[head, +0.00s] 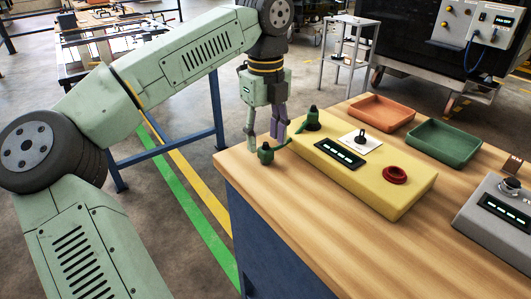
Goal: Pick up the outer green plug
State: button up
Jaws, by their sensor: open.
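A small dark green plug (266,154) sits near the table's left corner, at the left end of the yellow box (370,172). A green piece joins it to the box side. A second green plug (313,119) stands upright on top of the box's left end. My gripper (265,141) points down, its fingers apart, just above and around the first plug. I cannot tell whether the fingers touch it. Part of that plug's upper side is hidden by the fingers.
The yellow box carries a display (340,152), a black switch on a white plate (361,139) and a red button (394,175). An orange tray (382,113) and a green tray (444,142) lie behind it. A grey box (500,215) stands right. The wooden table front (400,245) is clear.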

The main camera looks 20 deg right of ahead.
aim_at(267, 149)
jog(key=f, duration=0.4)
jog(key=shift+d+f+p, duration=0.2)
jog(key=shift+p, duration=0.2)
jog(key=shift+c, duration=0.2)
grip_shut()
